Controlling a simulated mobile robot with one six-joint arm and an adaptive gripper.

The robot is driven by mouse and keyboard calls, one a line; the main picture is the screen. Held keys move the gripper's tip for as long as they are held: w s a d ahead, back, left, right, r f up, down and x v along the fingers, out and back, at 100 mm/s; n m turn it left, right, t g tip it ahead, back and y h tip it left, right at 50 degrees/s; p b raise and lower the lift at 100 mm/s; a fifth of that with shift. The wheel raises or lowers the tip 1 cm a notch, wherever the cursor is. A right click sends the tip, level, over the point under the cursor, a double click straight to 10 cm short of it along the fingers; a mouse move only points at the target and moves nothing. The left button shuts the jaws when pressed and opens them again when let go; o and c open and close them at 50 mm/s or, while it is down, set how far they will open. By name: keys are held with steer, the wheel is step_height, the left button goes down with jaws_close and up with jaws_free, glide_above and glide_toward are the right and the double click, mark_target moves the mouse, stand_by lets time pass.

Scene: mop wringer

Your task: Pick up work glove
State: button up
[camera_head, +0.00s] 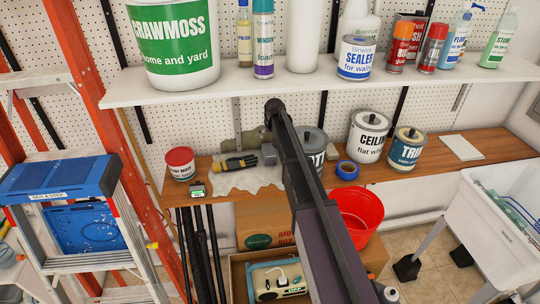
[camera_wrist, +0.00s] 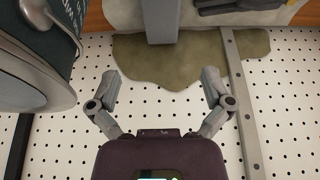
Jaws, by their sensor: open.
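In the wrist view only part of a dark shape that may be the same item (camera_wrist: 240,6) shows at the top edge. My gripper (camera_wrist: 160,88) is open, with nothing between its fingers, in front of the white pegboard. My arm hides the gripper in the head view.
A dark-labelled paint can (camera_wrist: 35,60) stands close on the left in the wrist view; it is partly hidden behind my arm in the head view (camera_head: 315,146). Blue tape (camera_head: 347,169) and more cans (camera_head: 368,135) stand right. A white shelf (camera_head: 300,84) crosses above the bench.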

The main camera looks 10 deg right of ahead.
mark_target(269, 150)
steer(key=shift+f, duration=0.15)
steer(key=b+x, duration=0.8)
steer(key=shift+w+f, duration=0.1)
steer(key=shift+f, duration=0.05)
stand_by(0.5)
steer(key=shift+f, duration=0.15)
steer(key=shift+b+x, duration=2.4)
steer(key=shift+x, duration=0.1)
steer(key=shift+f, duration=0.2)
steer(key=c, duration=0.8)
